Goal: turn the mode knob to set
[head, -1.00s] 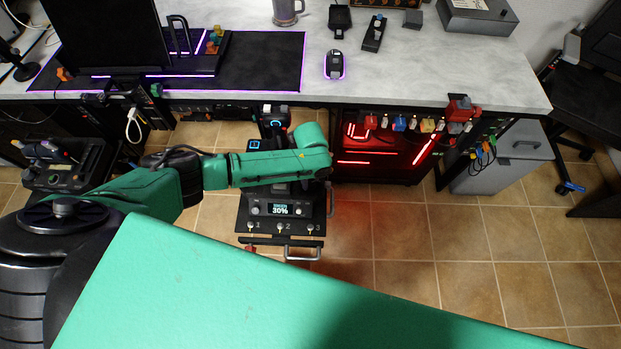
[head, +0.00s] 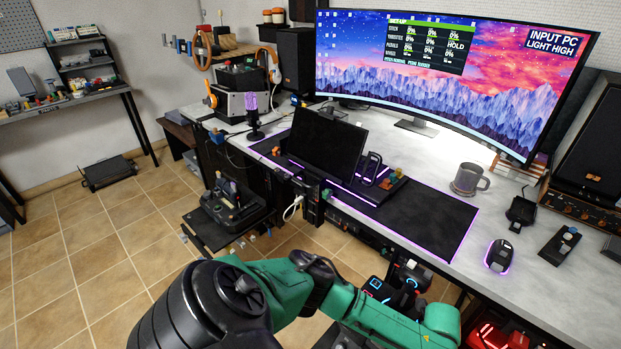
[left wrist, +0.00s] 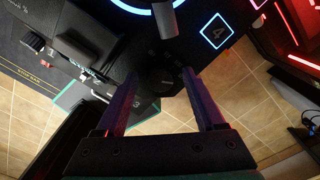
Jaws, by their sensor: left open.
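My left gripper (left wrist: 160,75) is open in the left wrist view, its two fingers apart over a dark control unit (left wrist: 95,20). A dark round shape (left wrist: 158,73) shows between the fingertips. It may be a knob, but its markings are too dark to read, and I cannot tell whether the fingers touch it. A lit square marked 4 (left wrist: 216,30) and a grey cylinder (left wrist: 167,20) are just beyond. In the head view my left arm reaches down to the right, and its gripper is hidden. The monitor (head: 450,75) shows a small status table including the word HOLD. My right gripper is not in view.
The desk (head: 400,205) carries a dark laptop-like screen (head: 328,143), a mug (head: 469,180) and a mouse (head: 499,256). A throttle-like unit (head: 232,205) stands at the left below the desk edge.

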